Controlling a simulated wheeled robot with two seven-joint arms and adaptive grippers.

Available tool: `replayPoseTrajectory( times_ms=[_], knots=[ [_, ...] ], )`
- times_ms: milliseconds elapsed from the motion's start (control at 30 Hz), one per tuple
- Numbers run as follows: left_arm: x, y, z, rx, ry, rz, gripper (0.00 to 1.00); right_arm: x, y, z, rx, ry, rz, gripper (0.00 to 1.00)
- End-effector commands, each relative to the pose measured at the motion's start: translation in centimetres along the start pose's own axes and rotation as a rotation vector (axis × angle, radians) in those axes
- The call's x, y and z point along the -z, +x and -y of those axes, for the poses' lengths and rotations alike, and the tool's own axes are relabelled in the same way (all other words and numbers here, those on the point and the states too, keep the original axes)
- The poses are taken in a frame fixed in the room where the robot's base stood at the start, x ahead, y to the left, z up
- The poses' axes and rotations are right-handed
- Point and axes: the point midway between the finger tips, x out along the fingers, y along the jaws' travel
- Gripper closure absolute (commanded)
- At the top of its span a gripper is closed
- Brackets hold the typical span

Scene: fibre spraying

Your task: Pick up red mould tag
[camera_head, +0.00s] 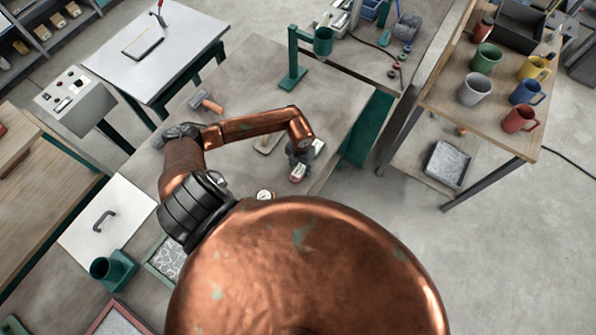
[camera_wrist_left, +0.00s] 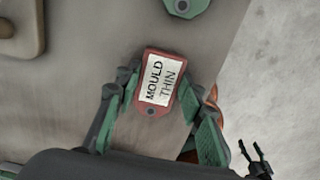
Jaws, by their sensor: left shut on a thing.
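The red mould tag (camera_wrist_left: 152,112) has a white label reading "MOULD THIN" and a dark hole at its lower end in the left wrist view. My left gripper (camera_wrist_left: 160,96) is shut on it, with a green-padded finger at either side. In the head view the left gripper (camera_head: 300,157) is low over the table near its right edge, and the small red and white tag (camera_head: 297,174) shows just below it. Whether the tag touches the table is hard to tell. My right gripper (camera_wrist_left: 251,152) shows small at the lower right of the wrist view, its two fingers apart, apparently empty.
A beige block (camera_head: 268,143) lies left of the gripper. A green stand (camera_head: 291,75) and a hammer (camera_head: 207,102) are farther back. A round dial (camera_head: 265,195) lies nearer. Mugs (camera_head: 474,89) stand on the right-hand table, across open floor.

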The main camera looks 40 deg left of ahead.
Motion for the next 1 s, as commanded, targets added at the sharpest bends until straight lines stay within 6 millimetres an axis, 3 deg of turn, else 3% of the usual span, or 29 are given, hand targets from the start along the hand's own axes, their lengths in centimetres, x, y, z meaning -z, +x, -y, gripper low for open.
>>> replayPoseTrajectory(
  times_ms=[100, 367, 567, 667, 1000],
  knots=[
    [0.0, 0.0, 0.0, 0.0, 0.0, 0.0, 0.81, 0.0, 0.0, 0.0, 0.0, 0.0, 0.0, 0.38],
    [0.0, -0.1, 0.0, 0.0, 0.0, 0.001, 0.81, 0.0, 0.1, 0.0, 0.0, 0.0, -0.001, 0.38],
    [-0.1, -1.2, -0.1, -0.001, 0.002, 0.003, 0.81, -0.1, 0.8, 0.0, 0.0, 0.0, -0.001, 0.38],
    [-0.2, -2.8, -0.1, -0.002, 0.004, 0.006, 0.81, -0.2, 1.7, 0.1, 0.0, 0.0, 0.0, 0.38],
    [5.0, -9.3, 3.5, 0.001, 0.008, 0.002, 0.81, -0.4, 3.5, 0.1, 0.0, 0.0, 0.0, 0.38]
  ],
)
